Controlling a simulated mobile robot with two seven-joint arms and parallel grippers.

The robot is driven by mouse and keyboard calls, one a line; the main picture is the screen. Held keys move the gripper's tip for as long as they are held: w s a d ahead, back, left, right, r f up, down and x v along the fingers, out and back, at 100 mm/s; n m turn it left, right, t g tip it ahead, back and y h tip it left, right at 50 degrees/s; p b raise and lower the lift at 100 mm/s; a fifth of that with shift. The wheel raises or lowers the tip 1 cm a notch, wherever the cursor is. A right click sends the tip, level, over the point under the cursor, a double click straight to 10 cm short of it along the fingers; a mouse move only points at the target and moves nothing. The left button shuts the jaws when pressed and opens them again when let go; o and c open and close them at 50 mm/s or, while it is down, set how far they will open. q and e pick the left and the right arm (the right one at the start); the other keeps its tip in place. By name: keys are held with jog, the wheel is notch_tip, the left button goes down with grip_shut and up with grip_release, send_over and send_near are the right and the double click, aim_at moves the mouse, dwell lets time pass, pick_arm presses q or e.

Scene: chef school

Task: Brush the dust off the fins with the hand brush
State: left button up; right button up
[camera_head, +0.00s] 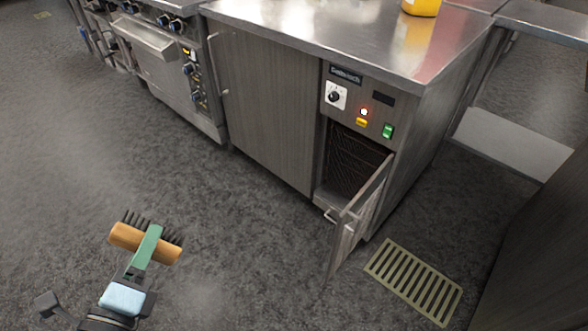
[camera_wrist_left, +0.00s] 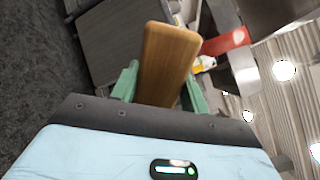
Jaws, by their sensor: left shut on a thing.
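The hand brush (camera_head: 124,237) has an orange-brown wooden body and dark bristles. My left gripper (camera_head: 150,240), with green fingers, is shut on the brush at the lower left of the head view, bristles towards the cabinet. In the left wrist view the wooden body of the brush (camera_wrist_left: 170,55) stands between the fingers of the gripper (camera_wrist_left: 160,88). The fins (camera_head: 355,165) show as a dark ribbed panel inside the open lower compartment of the steel cabinet. The brush is well apart from them. The dust on them is too small to tell. My right gripper is out of view.
The cabinet's small door (camera_head: 358,217) hangs open in front of the opening's right side. A control panel (camera_head: 358,101) sits above it. A yellow container (camera_head: 421,7) stands on the counter (camera_head: 330,35). A floor grate (camera_head: 413,281) lies right. Floor left of the door is clear.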

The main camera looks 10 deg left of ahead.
pick_arm(q)
jog(key=shift+s+a+p, duration=0.3)
jog(key=shift+s+a, duration=0.35)
jog(key=shift+s, duration=0.25)
jog(key=shift+s+a+p, duration=0.3)
jog(key=shift+s+a, duration=0.35)
jog(key=shift+s, duration=0.25)
jog(key=shift+s+a, duration=0.8)
jog(key=shift+s, duration=0.3)
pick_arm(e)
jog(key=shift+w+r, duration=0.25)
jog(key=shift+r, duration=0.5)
pick_arm(q)
jog(key=shift+w, duration=0.1)
